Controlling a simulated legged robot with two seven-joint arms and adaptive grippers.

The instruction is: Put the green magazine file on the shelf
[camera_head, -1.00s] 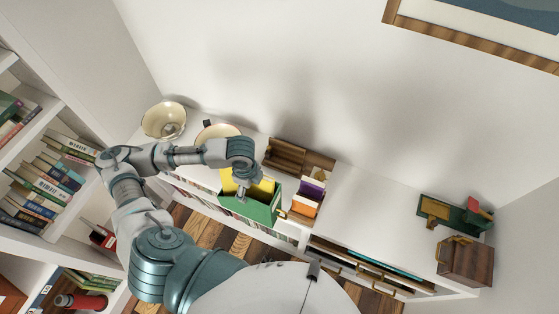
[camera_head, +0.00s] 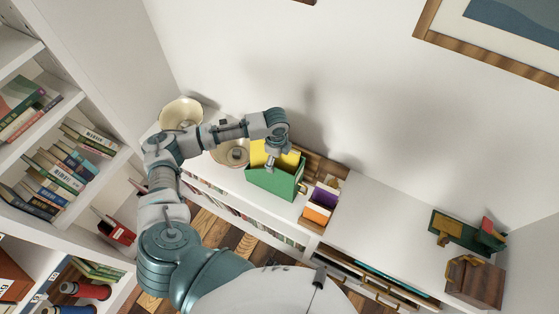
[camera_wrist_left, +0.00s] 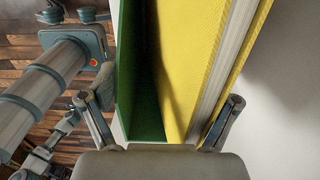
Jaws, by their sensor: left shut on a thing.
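The green magazine file (camera_head: 272,184) holds yellow contents and is over the white low cabinet top (camera_head: 362,222), between a cream bowl and a box of purple and orange items. I cannot tell whether its base touches the cabinet top. My left gripper (camera_head: 273,160) reaches down to it from above and is shut on it. In the left wrist view the green side of the file (camera_wrist_left: 146,120) and its yellow contents (camera_wrist_left: 185,50) lie between the fingers of my gripper (camera_wrist_left: 165,108). The bookcase shelves (camera_head: 32,140) stand at the left. My right gripper is out of view.
A wooden box (camera_head: 474,282) and green item (camera_head: 455,231) are far right. The cabinet's middle is clear.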

